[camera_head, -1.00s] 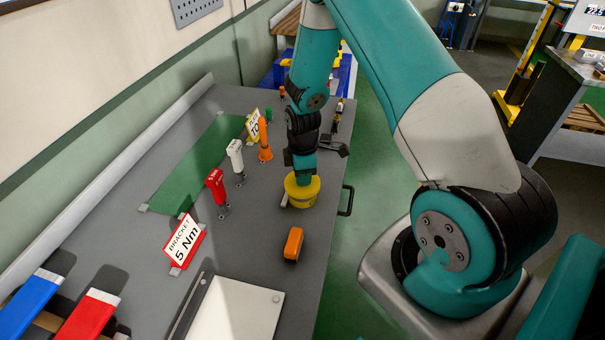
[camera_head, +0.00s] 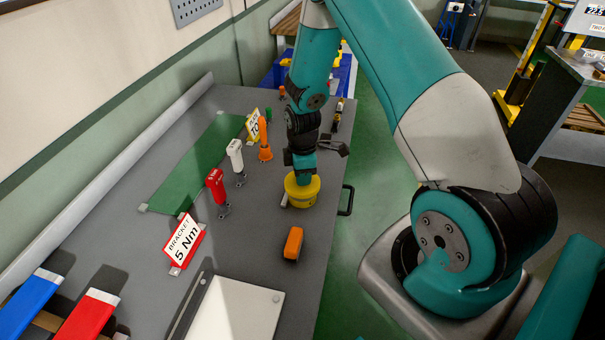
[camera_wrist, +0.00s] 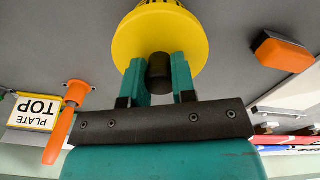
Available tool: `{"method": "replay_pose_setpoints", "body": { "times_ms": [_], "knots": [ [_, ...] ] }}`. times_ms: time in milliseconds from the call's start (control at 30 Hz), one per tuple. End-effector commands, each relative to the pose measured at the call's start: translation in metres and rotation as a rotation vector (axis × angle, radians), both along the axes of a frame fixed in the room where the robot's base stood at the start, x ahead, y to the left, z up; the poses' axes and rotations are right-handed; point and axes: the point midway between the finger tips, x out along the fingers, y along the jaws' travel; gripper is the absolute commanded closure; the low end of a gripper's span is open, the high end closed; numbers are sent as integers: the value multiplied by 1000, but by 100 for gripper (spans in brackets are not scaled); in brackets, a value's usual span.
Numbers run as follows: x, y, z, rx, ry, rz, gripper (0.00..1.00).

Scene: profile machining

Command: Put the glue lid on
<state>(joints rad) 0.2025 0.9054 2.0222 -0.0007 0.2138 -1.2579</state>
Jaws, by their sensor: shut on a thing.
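A round yellow glue pot (camera_head: 302,192) stands on the grey bench near its right edge, with a yellow lid at its top. My gripper (camera_head: 303,176) points down over it. In the wrist view the teal fingers of my gripper (camera_wrist: 159,65) are on either side of the black knob of the yellow lid (camera_wrist: 160,38), shut on it. The lid appears to sit on or very close to the pot. The exact contact between lid and pot cannot be made out, and my fingers hide part of the lid's top in the head view.
An orange block (camera_head: 293,243) lies in front of the pot. Red (camera_head: 216,186), white (camera_head: 235,156) and orange (camera_head: 265,140) upright tools stand to the left. A "BRACKET 5 Nm" sign (camera_head: 184,243) stands front left. Bare bench lies between pot and tools.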

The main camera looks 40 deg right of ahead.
Motion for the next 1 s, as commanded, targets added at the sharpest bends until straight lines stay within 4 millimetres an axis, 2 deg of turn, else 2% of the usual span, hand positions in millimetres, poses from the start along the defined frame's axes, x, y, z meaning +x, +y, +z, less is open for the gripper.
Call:
{"method": "replay_pose_setpoints", "body": {
  "times_ms": [367,1000],
  "knots": [
    [0,0,-2,0,0,0,98],
    [0,0,-18,0,0,0,98]
  ]
}}
